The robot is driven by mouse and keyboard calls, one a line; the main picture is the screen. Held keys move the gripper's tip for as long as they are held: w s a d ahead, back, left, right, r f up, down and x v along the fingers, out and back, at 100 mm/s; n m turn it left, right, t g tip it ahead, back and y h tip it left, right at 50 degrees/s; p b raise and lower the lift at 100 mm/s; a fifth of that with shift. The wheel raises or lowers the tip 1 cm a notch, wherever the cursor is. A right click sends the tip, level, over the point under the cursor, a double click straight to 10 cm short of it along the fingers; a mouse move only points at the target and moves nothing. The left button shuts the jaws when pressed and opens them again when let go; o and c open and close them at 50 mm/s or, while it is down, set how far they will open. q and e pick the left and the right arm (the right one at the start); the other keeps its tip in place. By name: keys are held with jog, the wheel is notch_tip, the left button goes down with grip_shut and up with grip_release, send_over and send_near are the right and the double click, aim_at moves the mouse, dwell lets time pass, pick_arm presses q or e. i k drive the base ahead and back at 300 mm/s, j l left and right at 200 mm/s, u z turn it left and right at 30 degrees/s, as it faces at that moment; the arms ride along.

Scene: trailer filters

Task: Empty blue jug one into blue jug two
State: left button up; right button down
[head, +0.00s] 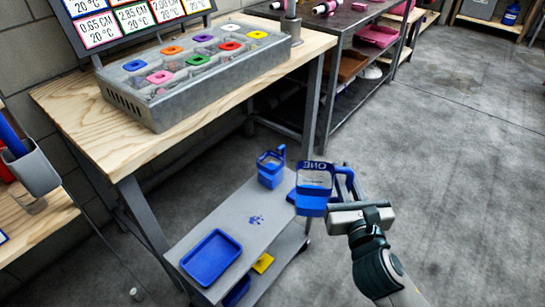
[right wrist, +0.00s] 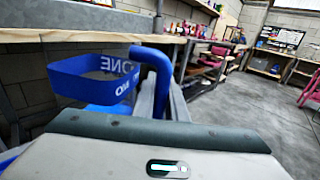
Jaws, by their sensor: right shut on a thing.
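Blue jug one (head: 313,195), with a clear wall and the mirrored word ONE on its rim band, is in my right gripper (head: 347,192). The gripper is shut on its handle and holds it over the right edge of the grey cart. In the right wrist view the jug's blue rim band (right wrist: 85,80) and handle (right wrist: 153,75) show, with the fingers beside the handle. The other blue jug (head: 270,170) stands upright at the cart's far end, just left of jug one; its label cannot be read. Contents of both cannot be told. My left gripper is not in view.
The grey cart top (head: 215,229) also bears a blue tray (head: 211,257) at its near end and small blue spots (head: 256,220). A wooden bench (head: 100,115) with a grey filter box (head: 195,80) stands behind. Floor to the right is free.

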aim_at(271, 159)
jog(key=l+u, duration=0.4)
jog(key=l, duration=0.25)
jog(key=l+u, duration=0.35)
jog(key=l, duration=0.3)
jog(key=l+u, duration=0.35)
jog(key=l, duration=0.5)
jog(key=l+u, duration=0.3)
jog(key=l, duration=0.55)
